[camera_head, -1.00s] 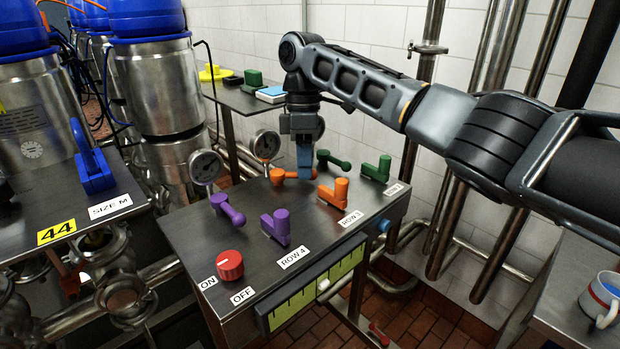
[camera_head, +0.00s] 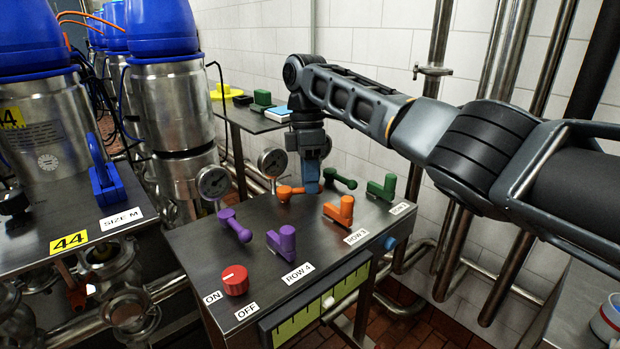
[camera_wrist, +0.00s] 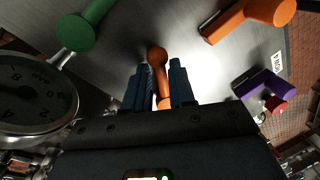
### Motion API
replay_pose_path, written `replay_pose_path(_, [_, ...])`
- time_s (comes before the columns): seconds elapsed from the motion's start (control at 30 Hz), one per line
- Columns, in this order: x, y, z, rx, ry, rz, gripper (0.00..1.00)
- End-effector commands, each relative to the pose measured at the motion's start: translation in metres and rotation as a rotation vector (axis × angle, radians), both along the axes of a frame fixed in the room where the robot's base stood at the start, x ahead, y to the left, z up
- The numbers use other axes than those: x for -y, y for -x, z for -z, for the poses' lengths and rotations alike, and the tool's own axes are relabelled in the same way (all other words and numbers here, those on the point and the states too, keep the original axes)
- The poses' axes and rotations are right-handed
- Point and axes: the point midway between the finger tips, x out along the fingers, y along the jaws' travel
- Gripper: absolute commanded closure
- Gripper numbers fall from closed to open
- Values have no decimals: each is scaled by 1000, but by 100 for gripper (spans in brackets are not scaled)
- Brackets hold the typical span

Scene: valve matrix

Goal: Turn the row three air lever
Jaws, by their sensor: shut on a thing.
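Two orange levers stand in the row marked ROW 3 on the steel panel. The back one (camera_head: 286,191) is a lying handle with a round end; the front one (camera_head: 340,210) is a block-like lever with an upright knob. My gripper (camera_head: 307,186) is at the back orange lever, with its blue fingers pointing down over the handle's right part and hiding its end. In the wrist view, the back lever (camera_wrist: 158,70) runs between the two fingers of my gripper (camera_wrist: 160,90). They are shut on its handle; the contact itself is partly hidden.
Purple levers (camera_head: 235,226) stand nearer, and green levers (camera_head: 341,180) farther along. A red ON/OFF knob (camera_head: 235,279) is at the near corner. Two pressure gauges (camera_head: 213,182) (camera_head: 272,162) stand along the left edge. A wall with pipes is at the right.

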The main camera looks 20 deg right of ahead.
Motion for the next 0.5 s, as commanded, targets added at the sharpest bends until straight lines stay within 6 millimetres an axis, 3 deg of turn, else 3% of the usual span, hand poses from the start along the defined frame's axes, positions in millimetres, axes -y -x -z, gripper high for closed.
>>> replay_pose_path(0.2, [-1, -1, -2, 4, -2, -1, 60])
replay_pose_path(0.5, [0, -2, -6, 3, -1, 0, 60])
